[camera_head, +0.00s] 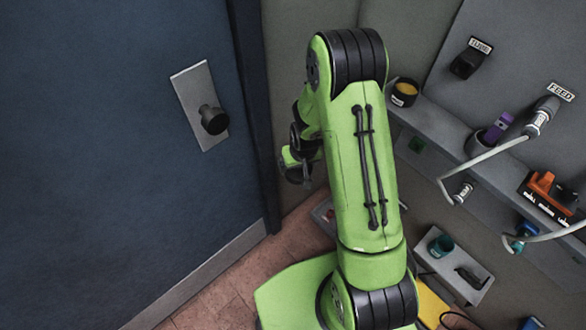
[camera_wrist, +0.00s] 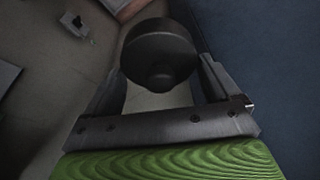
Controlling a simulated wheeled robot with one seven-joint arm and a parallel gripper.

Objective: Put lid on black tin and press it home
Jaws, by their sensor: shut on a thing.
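My gripper (camera_wrist: 160,75) is shut on a dark round thing (camera_wrist: 158,52) with a smaller round knob-like part, seen between the fingers in the wrist view; it looks like the lid. In the head view my gripper (camera_head: 301,167) hangs left of my green arm, near the blue door, and is partly hidden. A black tin (camera_head: 402,96) with a pale label stands at the left end of the grey shelf, right of my arm. Its top is open and yellow shows inside. The gripper is well apart from the tin.
The blue door (camera_head: 110,180) with a black knob (camera_head: 213,119) fills the left. On the grey shelf (camera_head: 450,137) are a purple item (camera_head: 497,128) and an orange-and-black device (camera_head: 548,192). Grey hoses (camera_head: 480,158) hang in front. A teal cup (camera_head: 441,244) stands lower down.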

